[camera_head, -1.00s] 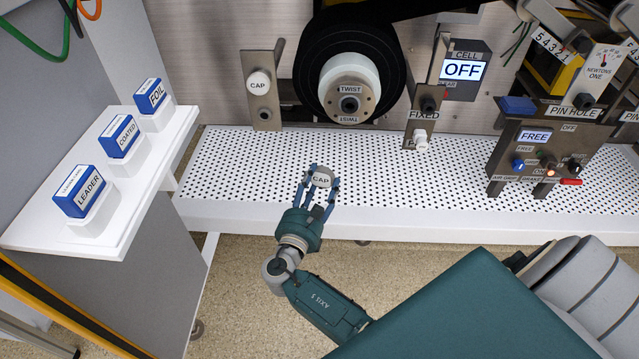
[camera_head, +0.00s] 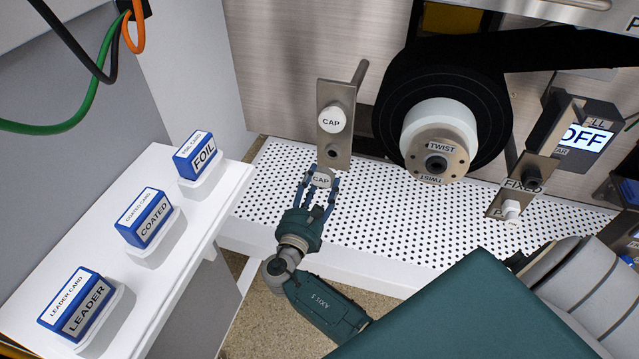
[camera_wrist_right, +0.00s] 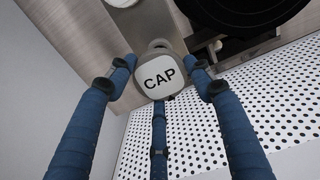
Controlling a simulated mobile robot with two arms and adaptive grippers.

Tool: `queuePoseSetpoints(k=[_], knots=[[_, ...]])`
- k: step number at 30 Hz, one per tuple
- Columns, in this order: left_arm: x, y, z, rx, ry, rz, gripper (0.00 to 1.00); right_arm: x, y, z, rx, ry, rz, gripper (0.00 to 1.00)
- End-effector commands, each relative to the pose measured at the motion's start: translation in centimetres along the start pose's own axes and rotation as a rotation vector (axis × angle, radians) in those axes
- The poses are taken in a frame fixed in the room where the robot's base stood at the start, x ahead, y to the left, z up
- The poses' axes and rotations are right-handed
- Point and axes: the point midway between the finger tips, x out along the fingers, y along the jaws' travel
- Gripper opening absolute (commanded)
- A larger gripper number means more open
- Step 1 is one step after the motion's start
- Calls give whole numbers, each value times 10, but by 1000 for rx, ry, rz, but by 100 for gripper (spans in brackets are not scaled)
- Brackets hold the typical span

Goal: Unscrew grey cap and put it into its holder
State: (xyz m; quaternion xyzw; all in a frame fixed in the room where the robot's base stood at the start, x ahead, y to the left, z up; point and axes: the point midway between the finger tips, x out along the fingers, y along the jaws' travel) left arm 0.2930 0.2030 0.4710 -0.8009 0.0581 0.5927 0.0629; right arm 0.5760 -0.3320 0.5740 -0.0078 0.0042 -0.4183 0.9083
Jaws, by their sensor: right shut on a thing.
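The grey cap (camera_head: 321,180), marked CAP, is between the fingertips of my right gripper (camera_head: 319,182), which is shut on it. In the right wrist view the cap (camera_wrist_right: 160,78) sits with its label facing the camera, framed by the blue fingers. A metal holder plate (camera_head: 346,93) stands just above and behind it in the head view. The plate bears a white cap (camera_head: 332,118) on top and a bare dark peg (camera_head: 333,151) below. The held cap appears just below this peg; I cannot tell the depth gap. My left gripper is out of view.
A reel hub marked TWIST (camera_head: 438,150) with a black roll (camera_head: 390,105) is right of the holder. A perforated white shelf (camera_head: 385,215) lies beneath. A white side table (camera_head: 205,215) with LEADER, COATED and FOIL cards is at left. A FIXED bracket (camera_head: 523,185) is at right.

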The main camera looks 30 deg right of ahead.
Motion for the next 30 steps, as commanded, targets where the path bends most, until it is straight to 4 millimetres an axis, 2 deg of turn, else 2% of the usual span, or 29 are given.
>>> queuePoseSetpoints(k=[10, 17, 30], knots=[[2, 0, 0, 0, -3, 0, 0, 0, 0, 1, -1, 0, 0, 18], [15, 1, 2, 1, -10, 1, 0, 0, 0, 1, -4, 0, 0, 18], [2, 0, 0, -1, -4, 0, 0, 45, 0, 0, -4, -2, -1, 18]])
